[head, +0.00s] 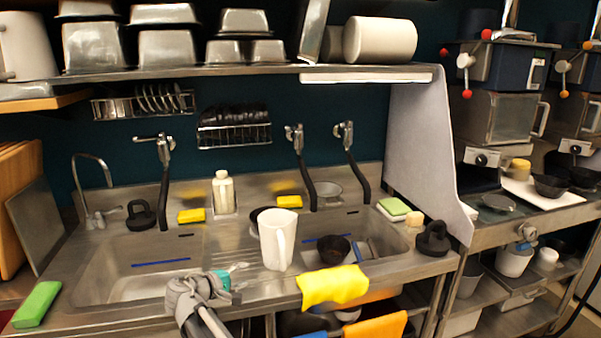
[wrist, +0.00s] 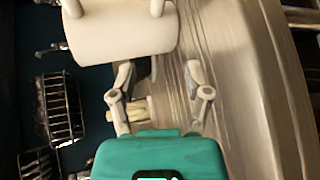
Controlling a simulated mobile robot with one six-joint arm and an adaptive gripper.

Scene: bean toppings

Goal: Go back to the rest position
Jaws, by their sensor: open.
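My gripper (head: 236,276) is over the front of the left sink, at the bottom of the head view. In the wrist view its two fingers (wrist: 160,76) are spread apart with nothing between them. A white pitcher (head: 276,240) stands upright on the strip between the two sinks, to the right of my gripper. The pitcher also shows at the top of the wrist view (wrist: 122,32), beyond the fingertips and apart from them.
The left sink (head: 110,284) is empty. A dark bowl (head: 334,249) is at the right sink. A yellow cloth (head: 332,287) hangs over the front edge. A white bottle (head: 223,192), yellow sponges and black-hosed taps line the back. A loaded shelf (head: 240,73) runs above.

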